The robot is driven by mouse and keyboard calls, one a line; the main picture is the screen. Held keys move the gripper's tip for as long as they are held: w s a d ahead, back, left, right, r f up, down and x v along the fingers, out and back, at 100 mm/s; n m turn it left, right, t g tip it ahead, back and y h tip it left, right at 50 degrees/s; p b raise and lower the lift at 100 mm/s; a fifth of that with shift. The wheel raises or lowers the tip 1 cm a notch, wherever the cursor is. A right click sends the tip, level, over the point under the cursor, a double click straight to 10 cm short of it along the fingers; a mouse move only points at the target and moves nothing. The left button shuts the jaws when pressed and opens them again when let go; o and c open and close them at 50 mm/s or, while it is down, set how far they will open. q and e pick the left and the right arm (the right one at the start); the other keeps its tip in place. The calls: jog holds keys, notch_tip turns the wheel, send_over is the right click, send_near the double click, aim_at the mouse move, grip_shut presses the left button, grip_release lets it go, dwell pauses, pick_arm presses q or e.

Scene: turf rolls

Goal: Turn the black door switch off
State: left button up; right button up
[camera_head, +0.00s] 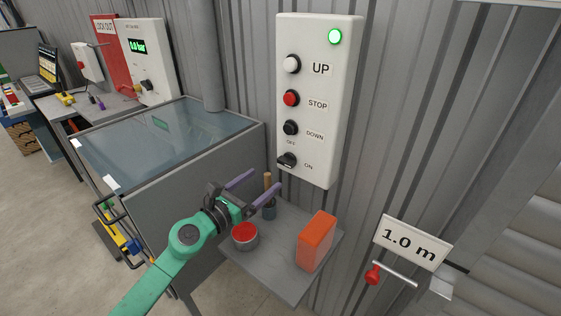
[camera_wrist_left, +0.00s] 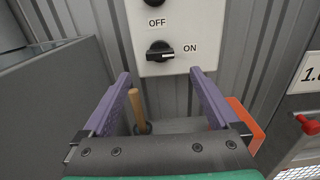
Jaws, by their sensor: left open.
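The black door switch (camera_head: 287,160) is a rotary knob at the bottom of the white control panel (camera_head: 318,60), with OFF printed above it and ON to its right. In the left wrist view the knob (camera_wrist_left: 160,51) has its pale marked end turned right, toward ON. A green lamp (camera_head: 335,37) is lit at the panel's top. My left gripper (camera_head: 254,190) is open and empty, its purple fingers spread, below and in front of the knob, not touching it. In the left wrist view the knob lies ahead, between the fingertips (camera_wrist_left: 160,78). My right gripper is not in view.
Below the panel a grey shelf (camera_head: 290,282) holds an orange box (camera_head: 316,242), a red-topped tin (camera_head: 244,236) and a cup (camera_head: 269,210) with a wooden handle. A grey glass-topped cabinet (camera_head: 235,170) stands left. A "1.0 m" sign (camera_head: 412,243) is at right.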

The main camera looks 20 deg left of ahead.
aim_at(284, 164)
pick_arm(q)
jog(key=x, duration=0.8)
jog(key=shift+w+d+p, duration=0.15)
jog(key=shift+w+p, duration=0.15)
jog(key=shift+w, duration=0.1)
jog(key=shift+s, duration=0.1)
jog(key=c, duration=1.4)
